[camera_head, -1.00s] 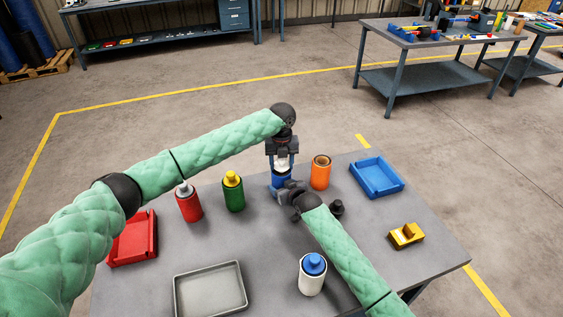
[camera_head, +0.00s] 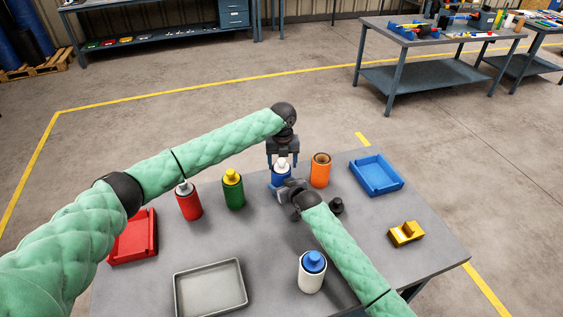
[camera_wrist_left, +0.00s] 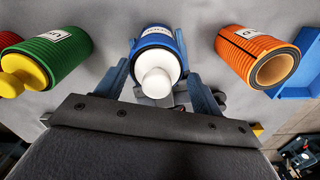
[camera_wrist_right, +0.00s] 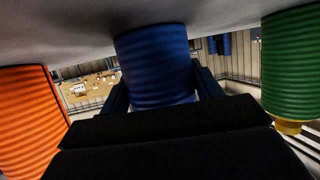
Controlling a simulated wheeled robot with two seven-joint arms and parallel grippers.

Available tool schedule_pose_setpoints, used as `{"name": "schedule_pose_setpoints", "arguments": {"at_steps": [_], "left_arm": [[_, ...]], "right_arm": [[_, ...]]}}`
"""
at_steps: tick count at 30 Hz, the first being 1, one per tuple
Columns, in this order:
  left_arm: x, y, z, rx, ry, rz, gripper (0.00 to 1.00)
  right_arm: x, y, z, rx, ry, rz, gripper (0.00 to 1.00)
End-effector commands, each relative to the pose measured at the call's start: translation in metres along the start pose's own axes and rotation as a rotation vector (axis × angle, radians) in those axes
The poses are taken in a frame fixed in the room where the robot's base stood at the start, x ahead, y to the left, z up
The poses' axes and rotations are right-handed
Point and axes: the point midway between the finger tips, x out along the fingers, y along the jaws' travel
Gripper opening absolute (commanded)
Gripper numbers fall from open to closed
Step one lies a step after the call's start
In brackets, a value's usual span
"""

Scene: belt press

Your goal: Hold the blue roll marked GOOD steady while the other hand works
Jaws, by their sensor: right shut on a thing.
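The blue roll (camera_head: 277,184) stands near the table's far edge with a white plug (camera_head: 281,167) in its top. In the left wrist view the roll (camera_wrist_left: 157,39) shows part of a white label, and the plug (camera_wrist_left: 157,80) points at the camera. My left gripper (camera_head: 283,160) is above the roll, open, its fingers on either side of the plug and apart from it. My right gripper (camera_head: 285,187) comes in from the near right and is shut on the blue roll's side, as the right wrist view also shows (camera_wrist_right: 157,70). The right fingertips are partly hidden.
An orange roll (camera_head: 320,171) with an open core stands close to the right, a green roll (camera_head: 234,193) and a red roll (camera_head: 190,205) to the left. A white roll (camera_head: 311,276) and a grey tray (camera_head: 244,290) are nearer. A blue tray (camera_head: 392,190) is at right.

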Motion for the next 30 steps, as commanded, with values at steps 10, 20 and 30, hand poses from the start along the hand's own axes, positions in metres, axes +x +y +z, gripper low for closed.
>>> {"name": "schedule_pose_setpoints", "arguments": {"at_steps": [10,20,30], "left_arm": [[0.009,0.007,-0.001,-0.006,0.009,0.012,0.76],[0.007,0.008,-0.001,-0.007,0.010,0.014,0.76],[-0.013,0.005,0.000,-0.004,0.006,0.009,0.76]], "right_arm": [[0.000,0.002,0.000,0.005,0.001,0.002,0.27],[0.000,0.003,0.000,0.007,0.002,0.003,0.27],[0.000,0.002,0.000,0.005,0.001,0.002,0.27]]}}
